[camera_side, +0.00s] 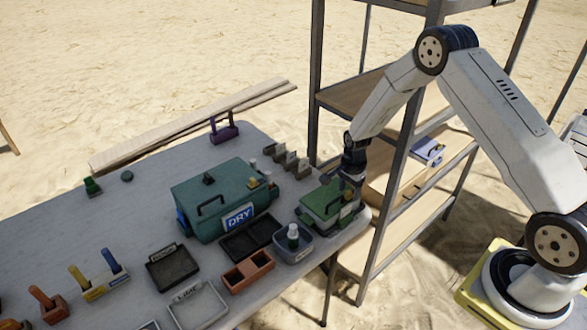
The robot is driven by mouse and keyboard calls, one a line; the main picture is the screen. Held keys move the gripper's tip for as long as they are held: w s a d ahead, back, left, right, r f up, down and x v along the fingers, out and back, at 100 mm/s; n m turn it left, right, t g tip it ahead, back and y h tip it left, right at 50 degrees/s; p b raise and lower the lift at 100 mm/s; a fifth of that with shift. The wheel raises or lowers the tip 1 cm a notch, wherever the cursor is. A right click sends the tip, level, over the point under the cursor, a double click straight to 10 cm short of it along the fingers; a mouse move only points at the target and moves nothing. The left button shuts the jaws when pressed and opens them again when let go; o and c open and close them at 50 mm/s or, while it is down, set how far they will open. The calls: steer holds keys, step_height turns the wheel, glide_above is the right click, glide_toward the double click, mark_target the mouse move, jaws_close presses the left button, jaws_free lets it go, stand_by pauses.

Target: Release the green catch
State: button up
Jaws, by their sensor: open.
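A small green case (318,197) with a dark handle on its closed-looking lid sits at the right end of the table. A pale tag shows on its front right side. My gripper (354,176) points down at the back right corner of this case, close to it; I cannot tell whether it touches. The gripper is open, and nothing shows between its fingers. A larger green box (190,203) labelled DRY stands to the left, with small pale and yellowish fittings at its right end. I cannot make out a separate green catch at this size.
A grey bin (306,250) with a white-topped bottle, a dark tray (248,240) and a reddish tray (247,277) lie in front. Grey upright holders (287,160) stand behind. A metal-framed shelf (398,170) stands close to the right. The table's (130,222) left middle is mostly clear.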

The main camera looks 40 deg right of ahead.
mark_target(349, 192)
steer(key=shift+r, duration=0.15)
steer(key=shift+r, duration=3.75)
steer(key=s+a+r+n+t, duration=0.1)
steer(key=s+a+r+n, duration=0.5)
steer(key=s+n, duration=0.3)
steer(key=s+a+r+n+t, duration=0.1)
steer(key=s+a+r+n, duration=0.4)
steer(key=s+n, duration=0.3)
steer(key=shift+s+a+r+n+t, duration=0.3)
steer(key=shift+s+a+r+n, duration=0.05)
steer(key=shift+a+n, duration=0.2)
